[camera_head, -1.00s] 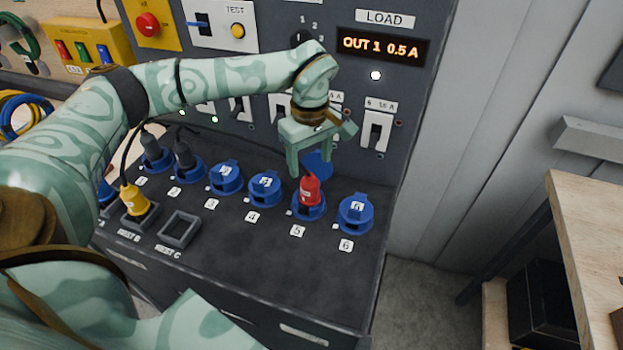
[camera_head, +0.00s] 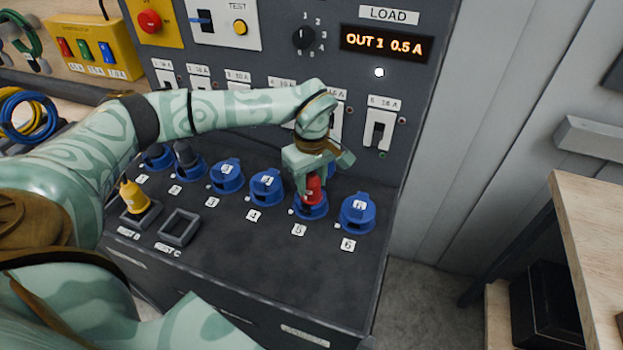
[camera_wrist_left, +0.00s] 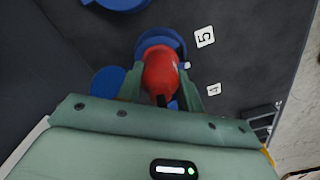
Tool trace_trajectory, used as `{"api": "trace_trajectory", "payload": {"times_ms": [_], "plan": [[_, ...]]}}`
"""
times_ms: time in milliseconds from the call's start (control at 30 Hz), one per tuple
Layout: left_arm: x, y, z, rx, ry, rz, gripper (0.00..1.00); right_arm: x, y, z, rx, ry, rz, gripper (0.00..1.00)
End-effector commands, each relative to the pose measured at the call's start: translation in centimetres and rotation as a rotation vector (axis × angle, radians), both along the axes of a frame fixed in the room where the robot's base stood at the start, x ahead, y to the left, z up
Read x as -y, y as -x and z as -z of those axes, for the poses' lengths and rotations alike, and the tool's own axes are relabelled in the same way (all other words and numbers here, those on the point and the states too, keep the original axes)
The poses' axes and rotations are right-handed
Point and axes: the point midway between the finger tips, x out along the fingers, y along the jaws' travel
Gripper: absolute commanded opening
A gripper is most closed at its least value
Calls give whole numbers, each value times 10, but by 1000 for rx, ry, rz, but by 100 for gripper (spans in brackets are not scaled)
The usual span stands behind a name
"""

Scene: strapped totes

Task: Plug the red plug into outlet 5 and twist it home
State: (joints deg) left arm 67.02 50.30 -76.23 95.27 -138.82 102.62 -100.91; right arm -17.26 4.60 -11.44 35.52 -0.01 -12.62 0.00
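The red plug (camera_head: 314,189) stands upright in the blue outlet 5 (camera_head: 312,211), the one behind the label 5. My left gripper (camera_head: 312,190) is over it, pointing down, with its fingers on either side of the plug. In the left wrist view the plug (camera_wrist_left: 160,75) lies between the two fingertips (camera_wrist_left: 161,80). They are very close to its sides, but I cannot tell whether they press on it. The raised blue lid of outlet 5 is mostly hidden behind the gripper. My right gripper is not in view.
Outlet 6 (camera_head: 357,214) is close on the right and outlet 4 (camera_head: 266,187) on the left, both lidded. A yellow plug (camera_head: 134,196) stands at the front left beside an empty square holder (camera_head: 179,228). The upright panel's display (camera_head: 385,44) reads OUT 1 0.5 A.

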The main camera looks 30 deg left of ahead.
Motion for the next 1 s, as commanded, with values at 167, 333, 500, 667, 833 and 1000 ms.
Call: {"api": "trace_trajectory", "payload": {"times_ms": [167, 333, 500, 667, 833, 1000], "plan": [[0, 0, -1, 0, 0, 9, 10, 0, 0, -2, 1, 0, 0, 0], [0, 0, -2, 0, 0, 50, 10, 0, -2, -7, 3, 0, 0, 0], [0, 0, -2, 0, 0, 105, 10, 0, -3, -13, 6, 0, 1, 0], [0, 0, -1, 0, 0, 129, 10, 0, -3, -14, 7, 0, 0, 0], [0, 0, 0, 0, 0, 128, 10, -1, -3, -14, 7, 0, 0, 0], [0, 0, -1, -1, 0, 151, 10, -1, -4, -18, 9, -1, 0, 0]]}}
